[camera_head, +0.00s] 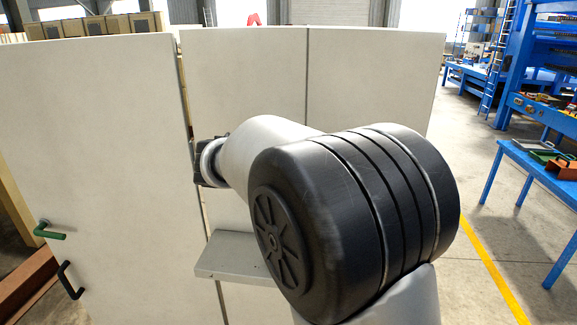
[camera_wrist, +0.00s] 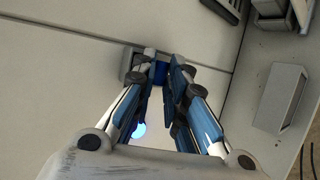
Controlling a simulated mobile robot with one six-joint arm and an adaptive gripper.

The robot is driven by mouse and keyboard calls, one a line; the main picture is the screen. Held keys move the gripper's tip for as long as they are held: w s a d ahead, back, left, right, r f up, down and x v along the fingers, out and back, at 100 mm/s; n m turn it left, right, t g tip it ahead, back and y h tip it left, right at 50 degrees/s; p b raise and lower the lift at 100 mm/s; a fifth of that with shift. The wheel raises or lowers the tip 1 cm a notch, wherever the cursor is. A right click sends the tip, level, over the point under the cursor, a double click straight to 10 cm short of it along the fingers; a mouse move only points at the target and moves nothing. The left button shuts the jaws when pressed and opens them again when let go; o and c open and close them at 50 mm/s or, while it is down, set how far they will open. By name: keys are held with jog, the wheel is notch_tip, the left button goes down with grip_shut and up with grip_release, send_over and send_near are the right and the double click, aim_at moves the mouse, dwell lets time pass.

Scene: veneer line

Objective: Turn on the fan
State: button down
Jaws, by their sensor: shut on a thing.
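My gripper (camera_wrist: 163,66) points at a pale panel in the wrist view. Its fingers are closed in on a small blue part (camera_wrist: 160,73) between the tips. A small grey box (camera_wrist: 129,64) on the panel sits right beside the left fingertip; the fingers partly hide it. I cannot tell whether the blue part belongs to this box. In the head view, my wrist reaches the pale panels and my arm hides the fingertips and the blue part. I cannot make out a fan in either view.
The wide pale panel (camera_head: 90,150) on the left carries a green handle (camera_head: 49,232) and a black handle (camera_head: 69,280). A grey shelf (camera_head: 228,262) juts out below my wrist. Blue workbenches stand right, with open floor before them. A grey box (camera_wrist: 280,97) shows right in the wrist view.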

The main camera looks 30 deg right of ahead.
dwell(0.4)
jog(key=c, duration=1.6)
grip_release()
jog(key=v, duration=0.8)
jog(key=shift+r, duration=0.1)
jog(key=shift+d, duration=0.1)
jog(key=s+f+m+g+y+b, duration=0.2)
jog(key=s+f+m+y+b, duration=0.25)
jog(key=s+f+b, duration=1.35)
jog(key=s+a+f+m+y+b, duration=0.1)
jog(key=s+a+f+y+b, duration=0.1)
jog(key=f, duration=0.6)
jog(key=s+a+f+m+y+b, duration=0.1)
jog(key=s+a+f+b, duration=0.3)
jog(key=f, duration=0.5)
jog(key=s+a+f+m+y+b, duration=0.2)
jog(key=s+a+f+y+b, duration=0.1)
jog(key=s+f+b, duration=0.4)
notch_tip(320, 180, down, 2)
jog(key=shift+a+b, duration=0.4)
jog(key=shift+b, duration=0.1)
